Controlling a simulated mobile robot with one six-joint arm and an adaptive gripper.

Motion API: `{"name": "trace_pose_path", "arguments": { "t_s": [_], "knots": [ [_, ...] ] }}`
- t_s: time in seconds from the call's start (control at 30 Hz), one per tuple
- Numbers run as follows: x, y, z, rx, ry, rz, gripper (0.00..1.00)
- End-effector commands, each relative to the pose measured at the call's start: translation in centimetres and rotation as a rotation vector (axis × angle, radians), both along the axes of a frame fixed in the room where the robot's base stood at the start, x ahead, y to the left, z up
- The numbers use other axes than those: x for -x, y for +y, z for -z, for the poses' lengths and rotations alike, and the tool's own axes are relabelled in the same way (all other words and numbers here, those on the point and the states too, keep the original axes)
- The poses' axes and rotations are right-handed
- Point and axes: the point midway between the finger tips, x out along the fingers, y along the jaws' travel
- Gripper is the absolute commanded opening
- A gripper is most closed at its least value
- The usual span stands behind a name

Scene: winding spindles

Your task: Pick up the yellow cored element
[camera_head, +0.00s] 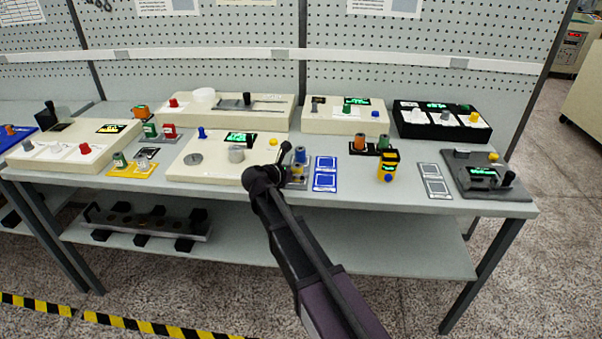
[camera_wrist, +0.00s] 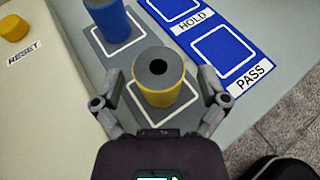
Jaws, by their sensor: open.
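The yellow cored element (camera_wrist: 160,90) is a short upright cylinder with a yellow side, a grey top and a dark centre hole. It stands on a white-outlined square of a grey mat (camera_wrist: 92,42). My gripper (camera_wrist: 158,104) is open in the wrist view, with one finger on each side of the yellow element.
A blue cored element (camera_wrist: 108,18) stands on the neighbouring square, with another view of it in the head view (camera_head: 300,154). A blue mat (camera_wrist: 222,48) with HOLD and PASS squares lies empty to the right. A cream panel (camera_wrist: 30,100) with a yellow RESET button (camera_wrist: 13,27) is to the left.

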Motion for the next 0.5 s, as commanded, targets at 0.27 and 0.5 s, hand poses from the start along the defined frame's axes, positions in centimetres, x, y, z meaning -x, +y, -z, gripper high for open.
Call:
{"name": "trace_pose_path", "arguments": {
  "t_s": [0.27, 0.5],
  "knots": [
    [0.01, -0.01, 0.00, 0.000, 0.000, 0.000, 0.60],
    [0.00, -0.02, 0.00, 0.000, 0.000, 0.000, 0.03]
  ]
}}
